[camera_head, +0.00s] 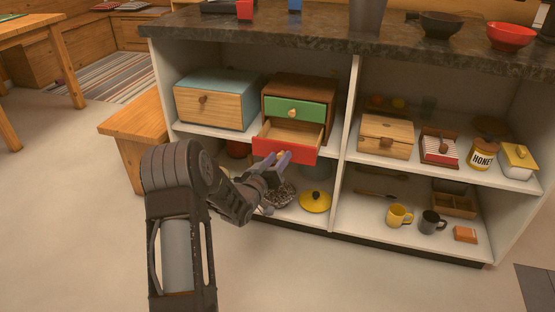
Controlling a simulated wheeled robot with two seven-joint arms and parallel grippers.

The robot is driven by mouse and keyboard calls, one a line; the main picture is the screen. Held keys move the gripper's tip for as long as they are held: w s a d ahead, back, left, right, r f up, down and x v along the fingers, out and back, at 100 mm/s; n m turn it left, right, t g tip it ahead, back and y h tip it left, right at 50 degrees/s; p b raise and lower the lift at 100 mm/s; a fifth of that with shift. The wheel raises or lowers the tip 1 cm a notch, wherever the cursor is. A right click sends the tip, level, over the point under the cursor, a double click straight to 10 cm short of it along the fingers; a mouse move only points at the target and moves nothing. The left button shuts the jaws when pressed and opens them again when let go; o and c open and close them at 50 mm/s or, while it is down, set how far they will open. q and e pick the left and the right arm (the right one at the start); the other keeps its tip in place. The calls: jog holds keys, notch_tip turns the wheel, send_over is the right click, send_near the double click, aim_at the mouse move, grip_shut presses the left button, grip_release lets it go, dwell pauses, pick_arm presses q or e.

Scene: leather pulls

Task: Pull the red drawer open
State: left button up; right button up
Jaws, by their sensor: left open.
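The red drawer (269,148) is the lower drawer of a small wooden cabinet (328,86) on the shelf. It stands pulled out, with its empty wooden inside showing. A green drawer (295,112) with a round knob sits shut above it. My left gripper (284,158) is open at the red drawer's front, with its fingers at the small pull (281,154). I cannot tell whether the fingers touch the pull. My right gripper is not in view.
A blue-topped box (213,103) stands left of the cabinet. A divider (346,140) stands to its right. A yellow lid (315,201) lies on the shelf below. The dark counter (300,38) overhangs above. Open floor (310,270) lies in front.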

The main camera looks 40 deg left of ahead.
pick_arm(q)
jog(key=shift+s, duration=0.1)
jog(key=s+d+p, duration=0.1)
jog(key=s, duration=0.6)
jog(key=shift+s+d+p, duration=0.2)
jog(key=shift+s+p, duration=0.05)
jog(key=shift+p, duration=0.15)
